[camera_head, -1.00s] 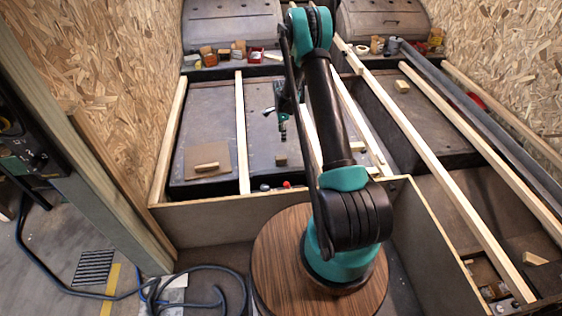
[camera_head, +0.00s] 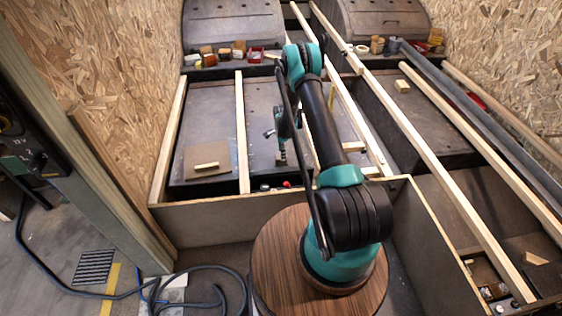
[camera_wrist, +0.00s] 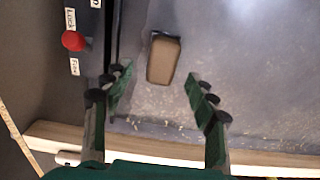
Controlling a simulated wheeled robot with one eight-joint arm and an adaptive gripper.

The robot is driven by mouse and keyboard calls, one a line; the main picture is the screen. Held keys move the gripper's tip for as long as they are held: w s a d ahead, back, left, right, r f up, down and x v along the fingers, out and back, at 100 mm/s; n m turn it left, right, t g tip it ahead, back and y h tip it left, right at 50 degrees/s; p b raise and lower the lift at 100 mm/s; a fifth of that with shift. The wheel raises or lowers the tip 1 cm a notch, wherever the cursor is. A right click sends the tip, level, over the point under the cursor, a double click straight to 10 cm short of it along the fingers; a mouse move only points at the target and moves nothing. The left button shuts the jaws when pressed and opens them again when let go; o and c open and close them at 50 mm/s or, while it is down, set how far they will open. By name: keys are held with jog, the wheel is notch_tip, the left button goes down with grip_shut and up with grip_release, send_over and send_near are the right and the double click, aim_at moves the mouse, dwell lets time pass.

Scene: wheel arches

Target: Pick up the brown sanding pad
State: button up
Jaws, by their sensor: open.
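The brown sanding pad (camera_wrist: 163,58) is a small rounded block with a dark edge, lying on the grey floor panel in the wrist view. My gripper (camera_wrist: 158,88) is open, with one green finger to each side and dark round pads at the tips. In the picture the sanding pad lies between and just beyond the fingertips, touching neither. In the head view my gripper (camera_head: 282,153) hangs low over the panel and largely hides the small block there.
A red knob (camera_wrist: 72,40) on a dark strip marked Lock and Free lies left of the pad. A wooden strip (camera_wrist: 180,150) runs beneath the fingers in the wrist view. A light block on a brown sheet (camera_head: 228,158) lies to the left, beyond a wooden batten (camera_head: 241,130).

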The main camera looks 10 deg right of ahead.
jog(key=f, duration=0.5)
jog(key=shift+w+a, duration=0.15)
jog(key=shift+a, duration=0.05)
jog(key=c, duration=1.2)
jog(key=shift+c, duration=0.2)
jog(key=shift+r, duration=0.1)
jog(key=shift+c, duration=0.2)
notch_tip(320, 180, up, 20)
